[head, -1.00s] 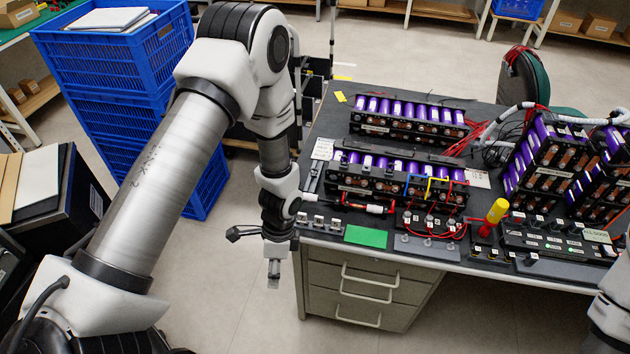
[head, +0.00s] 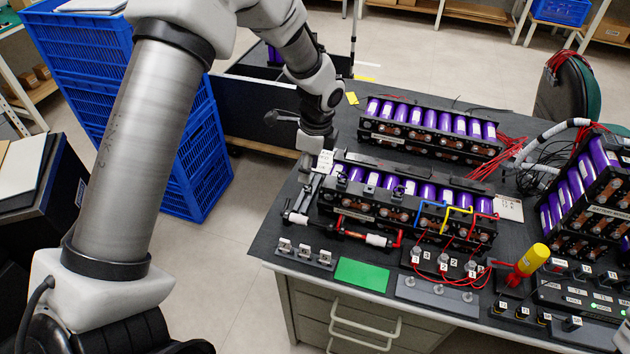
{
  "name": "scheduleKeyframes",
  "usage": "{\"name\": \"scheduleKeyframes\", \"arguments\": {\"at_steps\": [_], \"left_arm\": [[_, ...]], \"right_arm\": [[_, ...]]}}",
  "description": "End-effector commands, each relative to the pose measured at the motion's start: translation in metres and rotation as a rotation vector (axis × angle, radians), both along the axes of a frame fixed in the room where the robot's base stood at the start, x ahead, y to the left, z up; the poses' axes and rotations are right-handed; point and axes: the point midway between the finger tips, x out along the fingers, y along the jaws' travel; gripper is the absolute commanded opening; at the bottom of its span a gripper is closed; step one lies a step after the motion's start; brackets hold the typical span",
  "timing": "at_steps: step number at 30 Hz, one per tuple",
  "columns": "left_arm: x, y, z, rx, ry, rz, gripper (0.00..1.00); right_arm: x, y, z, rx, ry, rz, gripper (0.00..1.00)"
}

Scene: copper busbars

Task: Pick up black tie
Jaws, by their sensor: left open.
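I cannot pick out a black tie with certainty; thin dark strands lie behind the rear battery module, too small to identify. My left gripper (head: 312,146) hangs over the table's left back part, beside the left end of the front battery module (head: 400,200). It is open and points down, and I see nothing held in it.
A rear battery module (head: 428,130) stands behind the front one. A green pad (head: 361,274), terminal blocks (head: 303,254) and a yellow-handled tool (head: 530,262) are along the front edge. Cables crowd the right. Blue crates (head: 185,150) stand left of the table.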

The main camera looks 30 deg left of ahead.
Motion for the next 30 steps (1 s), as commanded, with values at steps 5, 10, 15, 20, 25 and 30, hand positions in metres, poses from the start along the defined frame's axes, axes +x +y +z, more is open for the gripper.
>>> {"name": "scheduleKeyframes", "arguments": {"at_steps": [5,10,15,20,25,30], "left_arm": [[0.003,0.002,-0.026,-0.001,0.003,0.0,0.43],[0.006,0.004,-0.056,0.0,0.002,0.001,0.43],[0.006,0.005,-0.062,0.0,-0.001,0.001,0.43],[0.006,0.005,-0.062,0.0,0.0,0.001,0.28],[0.006,0.005,-0.062,0.0,0.0,0.001,0.02],[0.006,0.005,-0.062,0.0,0.0,0.001,0.01]], "right_arm": [[0.0,0.0,0.0,0.0,0.001,0.0,0.36],[0.0,0.0,0.0,0.0,0.0,0.0,0.36],[0.0,0.0,0.0,0.0,0.0,0.0,0.36],[0.0,0.0,0.0,0.0,0.0,0.0,0.36],[0.0,0.0,0.0,0.0,0.0,0.0,0.36],[0.0,0.0,0.0,0.0,0.0,0.0,0.36]]}}
